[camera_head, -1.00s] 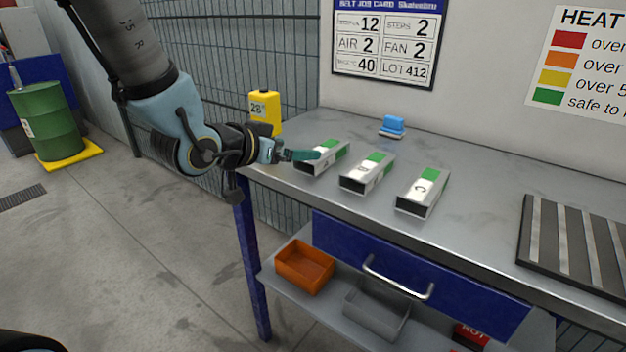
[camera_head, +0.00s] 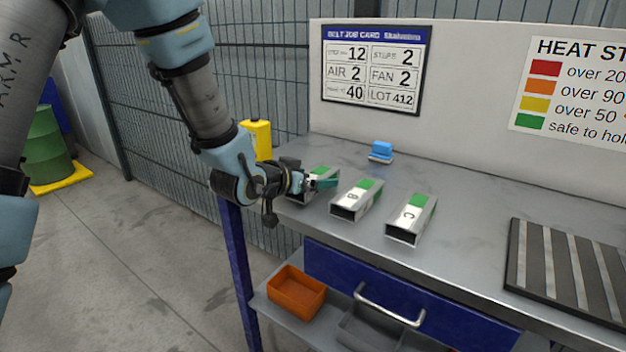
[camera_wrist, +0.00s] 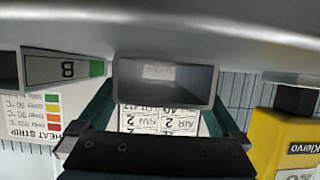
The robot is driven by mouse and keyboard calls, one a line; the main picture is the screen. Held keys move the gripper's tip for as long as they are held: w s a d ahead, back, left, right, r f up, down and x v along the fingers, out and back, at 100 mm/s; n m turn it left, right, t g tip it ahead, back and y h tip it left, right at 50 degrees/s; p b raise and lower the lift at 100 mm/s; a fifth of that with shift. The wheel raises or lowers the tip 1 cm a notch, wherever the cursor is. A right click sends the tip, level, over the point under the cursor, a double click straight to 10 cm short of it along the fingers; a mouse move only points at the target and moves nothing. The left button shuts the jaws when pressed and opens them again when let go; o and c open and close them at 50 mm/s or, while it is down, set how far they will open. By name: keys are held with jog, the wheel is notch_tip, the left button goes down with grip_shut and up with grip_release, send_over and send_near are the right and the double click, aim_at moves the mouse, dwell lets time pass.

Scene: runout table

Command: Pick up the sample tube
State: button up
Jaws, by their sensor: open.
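Three square metal sample tubes with green far ends and white labels lie in a row on the steel table. They are tube A (camera_head: 322,170), tube B (camera_head: 357,200) and tube C (camera_head: 411,219). My gripper (camera_head: 324,184) is open at tube A, its green fingers covering part of that tube and its label. In the wrist view, tube A's open end (camera_wrist: 165,61) shows between the two fingers of my gripper (camera_wrist: 160,108), with no clear grip. Tube B (camera_wrist: 65,69) lies to its left there.
A yellow container (camera_head: 258,138) stands at the table's left end behind my wrist. A blue block (camera_head: 381,150) sits farther back, and a dark striped rack (camera_head: 570,268) lies to the right. An orange bin (camera_head: 296,292) is on the shelf below. The table behind the tubes is mostly clear.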

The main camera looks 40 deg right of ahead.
jog(key=shift+d, duration=0.1)
jog(key=shift+c, duration=0.2)
jog(key=c, duration=1.4)
